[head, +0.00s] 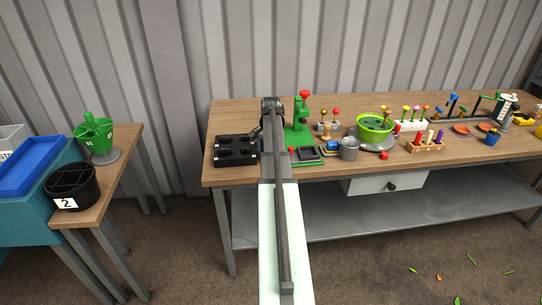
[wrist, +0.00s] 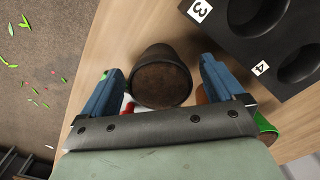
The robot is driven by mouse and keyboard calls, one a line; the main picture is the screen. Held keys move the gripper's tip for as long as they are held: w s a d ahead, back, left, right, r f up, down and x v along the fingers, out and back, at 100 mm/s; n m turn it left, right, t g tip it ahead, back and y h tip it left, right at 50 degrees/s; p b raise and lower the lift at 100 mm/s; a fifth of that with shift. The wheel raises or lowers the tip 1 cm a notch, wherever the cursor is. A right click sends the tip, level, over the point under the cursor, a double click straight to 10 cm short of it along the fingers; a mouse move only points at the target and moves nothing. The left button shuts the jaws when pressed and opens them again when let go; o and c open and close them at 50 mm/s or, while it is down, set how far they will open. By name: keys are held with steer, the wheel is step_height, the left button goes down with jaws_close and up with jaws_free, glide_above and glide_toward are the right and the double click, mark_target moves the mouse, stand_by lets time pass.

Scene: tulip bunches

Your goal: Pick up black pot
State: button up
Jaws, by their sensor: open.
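A small black pot (wrist: 160,55) with dark brown soil in its mouth stands on the wooden bench in the wrist view. My gripper (wrist: 160,68) is open, with one blue finger on each side of the pot. A narrow gap shows between the pot and each finger, so it does not look gripped. In the head view my arm reaches over the bench and hides the pot. My gripper's end is at the far end of the arm, with its fingers not clear there.
A black tray (wrist: 244,27) with numbered round holes lies close to the right finger; it also shows in the head view (head: 222,151). A green stand (head: 301,112), a grey bucket (head: 349,149) and a lime-green pot (head: 375,133) are right of my arm. The bench edge is near.

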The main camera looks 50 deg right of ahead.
steer(key=c, duration=1.2)
steer(key=shift+o, duration=0.2)
steer(key=shift+r, duration=0.1)
